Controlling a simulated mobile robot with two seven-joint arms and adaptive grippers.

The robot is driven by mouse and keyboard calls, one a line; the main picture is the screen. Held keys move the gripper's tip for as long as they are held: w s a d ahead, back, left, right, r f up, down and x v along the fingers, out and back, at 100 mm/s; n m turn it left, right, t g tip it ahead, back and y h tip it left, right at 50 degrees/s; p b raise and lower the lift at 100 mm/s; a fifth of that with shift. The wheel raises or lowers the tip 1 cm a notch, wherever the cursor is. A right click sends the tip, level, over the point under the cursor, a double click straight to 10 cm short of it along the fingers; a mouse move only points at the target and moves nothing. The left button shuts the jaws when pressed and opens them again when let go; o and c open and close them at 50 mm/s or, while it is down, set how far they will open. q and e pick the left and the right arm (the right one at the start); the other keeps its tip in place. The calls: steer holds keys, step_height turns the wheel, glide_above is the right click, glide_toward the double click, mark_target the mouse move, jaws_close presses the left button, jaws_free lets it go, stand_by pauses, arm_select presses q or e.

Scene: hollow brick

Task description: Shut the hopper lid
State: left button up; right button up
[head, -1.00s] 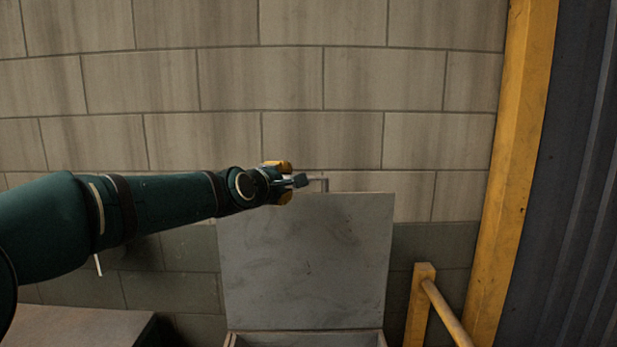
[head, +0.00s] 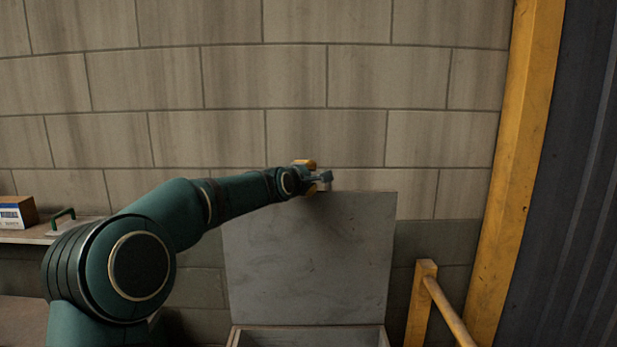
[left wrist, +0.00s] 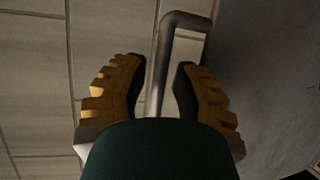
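The hopper lid (head: 310,262) is a flat grey panel standing raised against the wall. It rises from the back of the hopper box (head: 310,337), whose open top shows at the bottom of the head view. My left gripper (head: 324,181) is at the lid's top edge. In the left wrist view, the lid's bent metal bar handle (left wrist: 162,75) runs between the two yellow-backed fingers of my left gripper (left wrist: 160,88), with gaps on both sides. The lid's grey face (left wrist: 265,75) lies to the right there. My right gripper is not in view.
A yellow post (head: 510,160) and a yellow rail (head: 447,308) stand to the right of the hopper. A shelf (head: 30,237) at the left holds a box (head: 17,212) and a green-handled tool (head: 65,219). A block wall is behind.

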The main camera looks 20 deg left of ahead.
arm_select(q)
jaws_close()
stand_by(0.3)
